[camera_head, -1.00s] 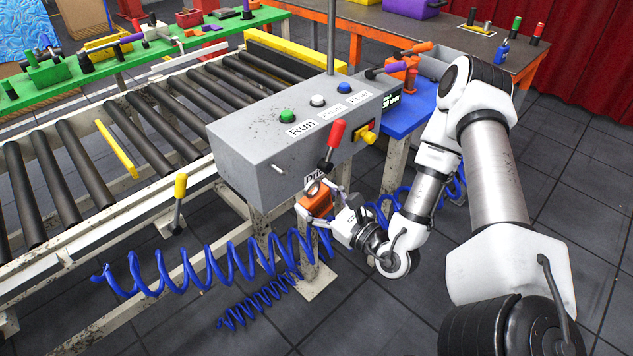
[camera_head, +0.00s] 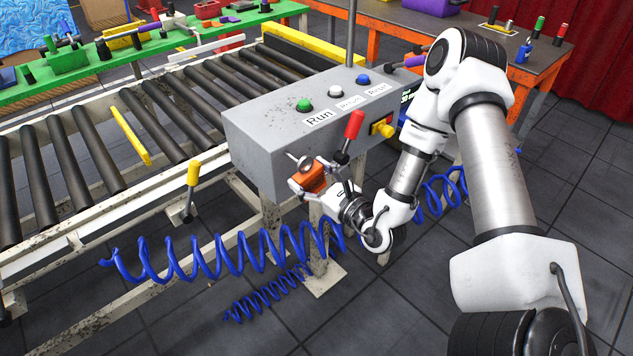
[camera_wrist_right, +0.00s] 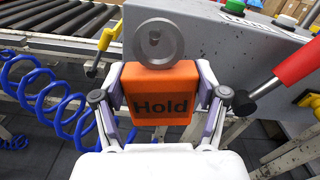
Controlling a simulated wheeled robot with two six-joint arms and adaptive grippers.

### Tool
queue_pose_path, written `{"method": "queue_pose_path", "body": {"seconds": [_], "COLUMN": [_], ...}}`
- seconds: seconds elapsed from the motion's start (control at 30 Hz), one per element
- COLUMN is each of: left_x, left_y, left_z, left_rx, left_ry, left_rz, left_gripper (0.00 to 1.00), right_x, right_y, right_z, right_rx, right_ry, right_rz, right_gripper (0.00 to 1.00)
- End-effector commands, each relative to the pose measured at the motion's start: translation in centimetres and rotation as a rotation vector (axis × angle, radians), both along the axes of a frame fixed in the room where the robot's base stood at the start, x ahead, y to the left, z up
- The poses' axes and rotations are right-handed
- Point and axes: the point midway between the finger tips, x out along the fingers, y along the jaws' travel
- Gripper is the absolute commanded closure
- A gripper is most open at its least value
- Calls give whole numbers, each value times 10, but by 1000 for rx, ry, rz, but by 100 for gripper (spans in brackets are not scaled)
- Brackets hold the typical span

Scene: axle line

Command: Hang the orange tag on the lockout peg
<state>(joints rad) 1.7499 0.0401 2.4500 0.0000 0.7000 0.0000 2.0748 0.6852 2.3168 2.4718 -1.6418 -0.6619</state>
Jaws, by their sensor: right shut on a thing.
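The orange tag (camera_head: 313,178) is a thick block with a grey ring (camera_head: 305,164) on its top. In the right wrist view the tag (camera_wrist_right: 160,105) reads "Hold" and its ring (camera_wrist_right: 153,43) stands upright above it. My right gripper (camera_wrist_right: 158,88) is shut on the tag, one finger on each side. It holds the tag at the front face of the grey control box (camera_head: 250,150), below the Run label. The lockout peg is not clearly visible, and a small dark spot shows inside the ring. I cannot tell whether the ring is around the peg. My left gripper is not in view.
A red-handled lever (camera_head: 350,132) and a yellow switch (camera_head: 383,127) sit close right of the tag. A yellow-handled lever (camera_head: 193,175) stands left. A coiled blue hose (camera_head: 205,268) hangs below. The roller conveyor (camera_head: 75,160) lies left.

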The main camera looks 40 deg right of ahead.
Motion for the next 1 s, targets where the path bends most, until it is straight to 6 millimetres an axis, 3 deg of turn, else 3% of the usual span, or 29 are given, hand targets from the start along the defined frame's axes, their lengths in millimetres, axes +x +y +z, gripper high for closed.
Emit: {"method": "queue_pose_path", "body": {"seconds": [0.5, 1.0], "left_x": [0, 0], "left_y": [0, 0], "left_z": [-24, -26], "left_rx": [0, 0], "left_ry": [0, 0], "left_rz": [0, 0], "left_gripper": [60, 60], "right_x": [32, 34], "right_y": [3, 3], "right_z": [-11, -11], "right_rx": [-1, 0], "right_ry": [-2, 0], "right_rz": [1, 1], "right_gripper": [64, 64]}}
